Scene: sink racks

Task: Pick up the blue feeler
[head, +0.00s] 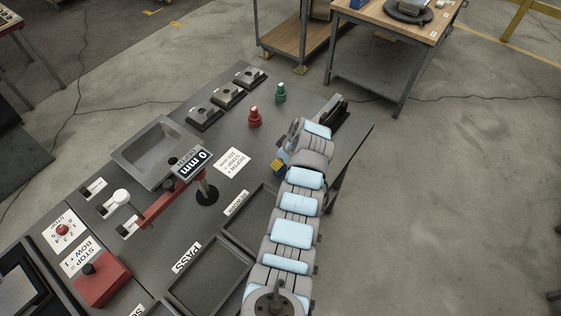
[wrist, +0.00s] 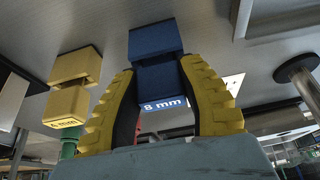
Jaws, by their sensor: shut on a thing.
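In the wrist view, the blue feeler (wrist: 156,42) is a stepped blue block marked "8 mm". It sits between the two yellow ribbed fingers of my gripper (wrist: 160,72), which is shut on its labelled lower part. Its other end sticks out beyond the fingertips, close to a grey surface; I cannot tell whether it touches. A yellow feeler (wrist: 72,88) with a "4 mm" mark is left of the fingers, apart from them. In the head view my arm mostly hides the gripper; a small blue and yellow patch (head: 279,165) shows at its end.
On the dark bench, a red peg (head: 254,118) and a green peg (head: 280,94) stand beyond my arm. A display reading "0 mm" (head: 192,163), a grey basin (head: 150,152) and a PASS tray (head: 209,277) lie to the left. Open floor is at right.

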